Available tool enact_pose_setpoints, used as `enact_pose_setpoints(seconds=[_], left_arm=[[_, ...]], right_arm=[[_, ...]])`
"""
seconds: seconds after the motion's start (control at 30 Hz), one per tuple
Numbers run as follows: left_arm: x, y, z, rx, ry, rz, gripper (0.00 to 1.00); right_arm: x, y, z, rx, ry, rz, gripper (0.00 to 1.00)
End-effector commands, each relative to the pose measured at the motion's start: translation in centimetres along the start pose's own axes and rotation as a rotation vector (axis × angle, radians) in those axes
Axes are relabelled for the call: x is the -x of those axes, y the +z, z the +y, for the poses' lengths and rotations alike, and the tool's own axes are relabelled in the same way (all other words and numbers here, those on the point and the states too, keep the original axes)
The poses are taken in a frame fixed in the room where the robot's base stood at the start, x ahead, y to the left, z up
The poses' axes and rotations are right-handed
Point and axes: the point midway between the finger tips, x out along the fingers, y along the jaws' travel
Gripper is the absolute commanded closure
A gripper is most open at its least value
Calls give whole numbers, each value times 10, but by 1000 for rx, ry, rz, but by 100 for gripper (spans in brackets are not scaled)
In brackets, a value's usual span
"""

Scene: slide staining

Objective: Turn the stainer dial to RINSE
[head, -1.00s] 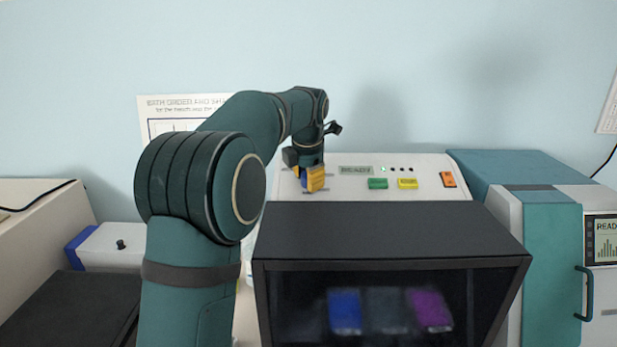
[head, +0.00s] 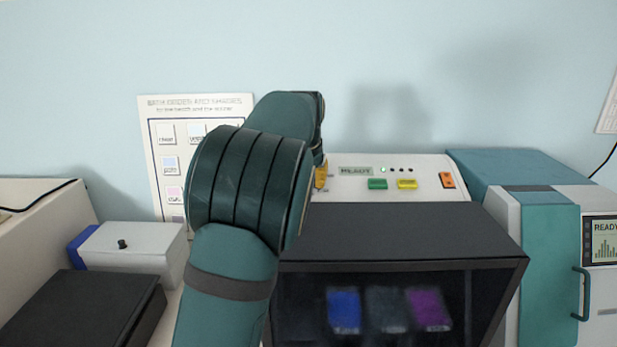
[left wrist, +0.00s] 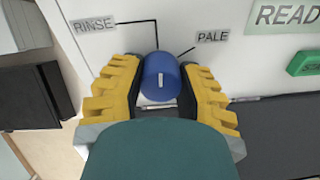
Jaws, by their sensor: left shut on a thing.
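The blue stainer dial (left wrist: 160,74) sits on the white panel, in the middle of the left wrist view. My left gripper (left wrist: 162,88) is shut on it, one yellow finger on each side. A white mark shows on the dial, pointing up in that view. The RINSE label (left wrist: 95,25) lies up and left of the dial, and the PALE label (left wrist: 213,37) up and right; each has a thin black line toward the dial. In the head view my arm hides the dial and all but a yellow edge of my left gripper (head: 321,177). My right gripper is not in view.
The stainer panel (head: 425,170) bears a READY display (head: 355,171), a green button (head: 377,184), a yellow button (head: 407,184) and an orange switch (head: 447,180). A dark hood (head: 400,235) stands in front. A teal and white machine (head: 550,240) stands to the right.

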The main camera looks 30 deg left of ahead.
Motion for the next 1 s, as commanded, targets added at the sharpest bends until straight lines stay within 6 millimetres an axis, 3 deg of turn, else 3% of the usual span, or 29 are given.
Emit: enact_pose_setpoints(seconds=[0.63, 0.67, 0.73, 1.0], left_arm=[[-4, -4, 0, 51, -1, 13, 100], [-4, -4, 0, 51, -1, 13, 57], [-4, -4, 0, 51, -1, 12, 32], [-2, -2, 0, 49, -1, 5, 30]], right_arm=[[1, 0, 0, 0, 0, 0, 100], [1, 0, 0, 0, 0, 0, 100], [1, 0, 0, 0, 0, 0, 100], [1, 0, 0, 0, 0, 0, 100]])
